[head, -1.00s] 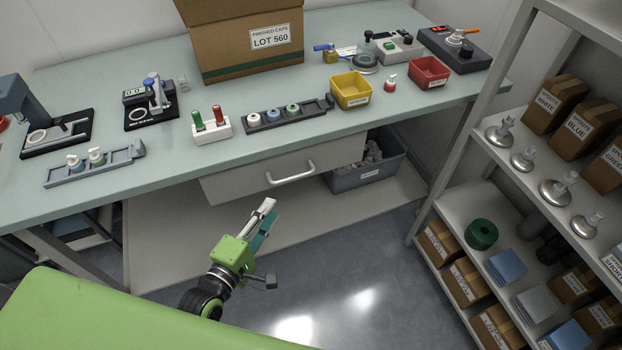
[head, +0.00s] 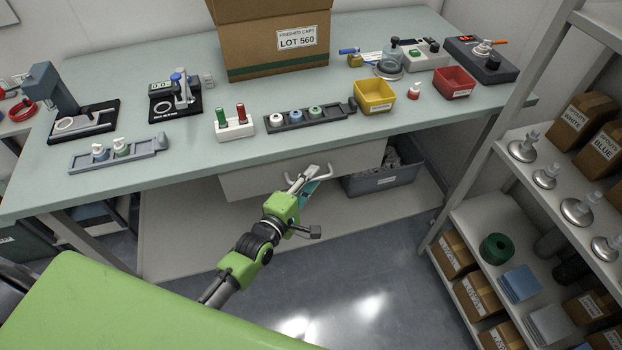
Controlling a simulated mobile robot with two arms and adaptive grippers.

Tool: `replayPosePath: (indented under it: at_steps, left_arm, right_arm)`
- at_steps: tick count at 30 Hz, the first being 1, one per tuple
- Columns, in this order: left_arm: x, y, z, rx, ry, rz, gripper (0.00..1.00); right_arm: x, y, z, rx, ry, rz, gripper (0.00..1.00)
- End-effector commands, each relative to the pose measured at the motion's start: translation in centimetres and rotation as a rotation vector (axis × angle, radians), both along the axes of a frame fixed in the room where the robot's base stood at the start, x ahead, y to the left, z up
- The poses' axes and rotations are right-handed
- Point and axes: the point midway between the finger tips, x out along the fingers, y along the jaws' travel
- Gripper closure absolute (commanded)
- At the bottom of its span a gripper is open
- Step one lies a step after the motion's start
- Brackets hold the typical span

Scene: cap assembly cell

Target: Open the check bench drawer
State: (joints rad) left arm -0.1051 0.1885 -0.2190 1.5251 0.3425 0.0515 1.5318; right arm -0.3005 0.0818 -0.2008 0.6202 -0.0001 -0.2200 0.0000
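The check bench drawer (head: 252,182) is a pale front under the bench top, and it looks closed. Its light bar handle (head: 326,174) is partly hidden by my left gripper (head: 309,177). The gripper's fingertips overlap the handle's middle in the head view. I cannot tell whether they touch it or whether the fingers are open or closed around it. My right gripper is not in view.
The check bench (head: 210,152) carries small fixtures, a yellow bin (head: 375,97), a red bin (head: 454,83) and a cardboard box (head: 275,60). A grey tote (head: 380,182) stands right of the drawer. A shelf rack (head: 480,207) stands at the right. The floor between is clear.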

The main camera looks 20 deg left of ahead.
Motion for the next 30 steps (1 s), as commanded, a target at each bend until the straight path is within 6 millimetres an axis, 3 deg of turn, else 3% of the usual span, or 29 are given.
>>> replayPosePath:
  at_steps: [8, 11, 12, 23, 30]
  left_arm:
    - [0.1, -0.1, -0.1, -0.001, 0.001, 0.0, 0.75]
    - [0.1, -0.1, -0.1, -0.001, 0.001, 0.0, 0.98]
    - [0.1, -0.1, -0.1, 0.0, 0.001, 0.0, 1.0]
    - [-0.6, -0.6, 0.0, -0.003, 0.004, 0.0, 1.0]
    - [-4.0, -2.8, 0.1, -0.005, 0.008, 0.0, 1.0]
  right_arm:
    - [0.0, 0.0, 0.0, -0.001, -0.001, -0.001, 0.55]
    - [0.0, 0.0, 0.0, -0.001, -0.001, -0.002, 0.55]
    - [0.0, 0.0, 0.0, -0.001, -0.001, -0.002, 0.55]
    - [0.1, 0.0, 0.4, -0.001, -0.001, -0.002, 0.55]
    - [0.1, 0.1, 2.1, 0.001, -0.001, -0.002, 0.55]
